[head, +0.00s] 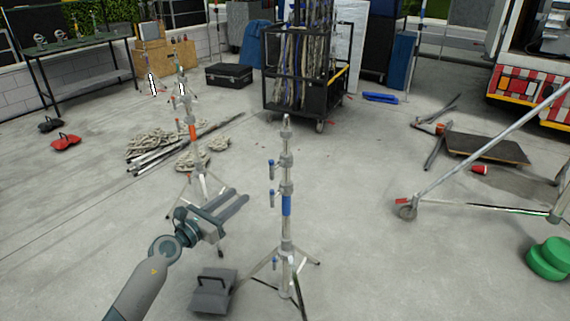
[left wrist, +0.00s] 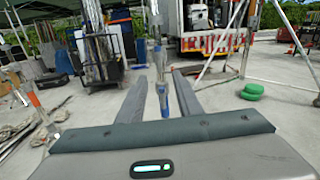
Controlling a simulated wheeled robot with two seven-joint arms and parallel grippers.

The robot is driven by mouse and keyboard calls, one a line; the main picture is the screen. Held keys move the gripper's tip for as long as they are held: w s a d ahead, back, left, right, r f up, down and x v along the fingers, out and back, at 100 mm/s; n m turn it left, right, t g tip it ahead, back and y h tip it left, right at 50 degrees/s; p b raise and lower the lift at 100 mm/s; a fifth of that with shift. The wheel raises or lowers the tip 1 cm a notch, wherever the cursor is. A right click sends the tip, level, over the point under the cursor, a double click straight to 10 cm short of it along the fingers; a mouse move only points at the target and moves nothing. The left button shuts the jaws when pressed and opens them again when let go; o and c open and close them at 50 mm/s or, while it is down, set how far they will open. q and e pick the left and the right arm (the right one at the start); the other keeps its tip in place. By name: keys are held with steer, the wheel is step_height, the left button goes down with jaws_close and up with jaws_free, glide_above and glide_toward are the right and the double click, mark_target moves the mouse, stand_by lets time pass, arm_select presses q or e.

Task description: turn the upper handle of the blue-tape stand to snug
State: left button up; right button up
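The blue-tape stand (head: 286,232) stands upright on its tripod legs near the middle of the head view, with a band of blue tape (head: 287,206) on its column. In the left wrist view, the stand (left wrist: 158,62) shows beyond and between the spread fingers (left wrist: 159,78). My right gripper is not in view.
An orange-tape stand (head: 193,132) stands behind and left of my left gripper. A grey sandbag (head: 213,292) lies by the stand's base. A wheeled black cart (head: 306,92) is behind. A diagonal rolling pole (head: 470,150) and green discs (head: 548,258) are at right.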

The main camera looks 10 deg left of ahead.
arm_select(q)
steer(key=shift+w+a+m, duration=0.15)
steer(key=shift+w+m, duration=0.15)
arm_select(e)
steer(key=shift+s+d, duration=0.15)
arm_select(q)
glide_toward(270, 171)
steer(key=b+x, duration=0.1)
steer(key=x, duration=0.7)
steer(key=shift+w, duration=0.4)
steer(key=shift+w+d, duration=0.45)
steer(key=shift+w, duration=0.35)
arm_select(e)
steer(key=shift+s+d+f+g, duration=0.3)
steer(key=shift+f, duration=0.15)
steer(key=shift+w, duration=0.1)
